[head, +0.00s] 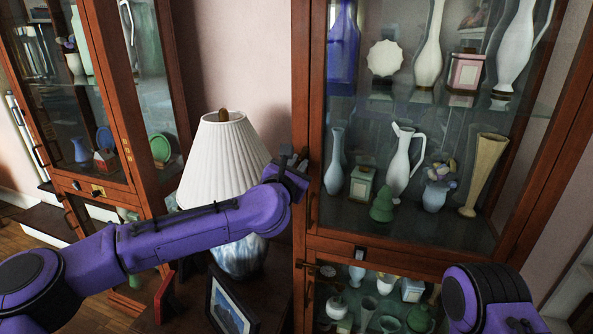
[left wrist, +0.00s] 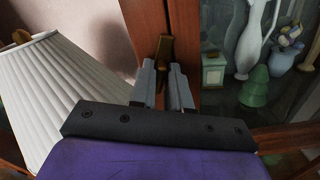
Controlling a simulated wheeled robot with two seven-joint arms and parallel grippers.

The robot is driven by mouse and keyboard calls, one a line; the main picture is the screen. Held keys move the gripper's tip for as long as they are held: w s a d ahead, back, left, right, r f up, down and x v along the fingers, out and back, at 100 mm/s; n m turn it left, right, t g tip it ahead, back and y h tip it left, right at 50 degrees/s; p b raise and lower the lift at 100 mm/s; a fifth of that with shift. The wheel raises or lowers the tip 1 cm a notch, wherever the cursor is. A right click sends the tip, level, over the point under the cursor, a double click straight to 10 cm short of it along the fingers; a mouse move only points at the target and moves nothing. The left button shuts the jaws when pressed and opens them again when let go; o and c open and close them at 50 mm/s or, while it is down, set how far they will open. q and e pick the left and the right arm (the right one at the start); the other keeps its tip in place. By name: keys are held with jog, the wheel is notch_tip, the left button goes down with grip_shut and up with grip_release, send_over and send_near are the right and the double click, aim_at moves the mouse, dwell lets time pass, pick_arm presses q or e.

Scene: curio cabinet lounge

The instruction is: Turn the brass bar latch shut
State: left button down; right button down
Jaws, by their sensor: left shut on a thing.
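The brass bar latch (left wrist: 165,47) shows between my fingertips in the left wrist view, as a narrow brown-gold bar against the cabinet's wooden frame. My left gripper (left wrist: 163,77) is shut on it, with one grey finger on each side. In the head view my left gripper (head: 297,158) is at the left frame post of the glass cabinet (head: 301,80), and it mostly hides the latch there. The bar looks roughly upright in the left wrist view; its exact angle is hard to tell. My right arm shows at the lower right of the head view, but its gripper is out of view.
A lamp with a white pleated shade (head: 226,155) stands close beside my left forearm. A framed picture (head: 230,308) is below it. Vases and jugs, such as a white jug (head: 402,165), stand behind the cabinet glass. Another glass cabinet (head: 168,70) is at the left.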

pick_arm(q)
jog(key=m, duration=0.3)
jog(key=shift+b, duration=0.35)
jog(key=shift+d+f+m, duration=0.1)
jog(key=shift+m, duration=2.55)
jog(key=shift+d+f+m, duration=0.1)
jog(key=shift+m, duration=2.55)
jog(key=c, duration=1.2)
grip_release()
jog(key=shift+a, duration=0.1)
jog(key=shift+s, duration=0.1)
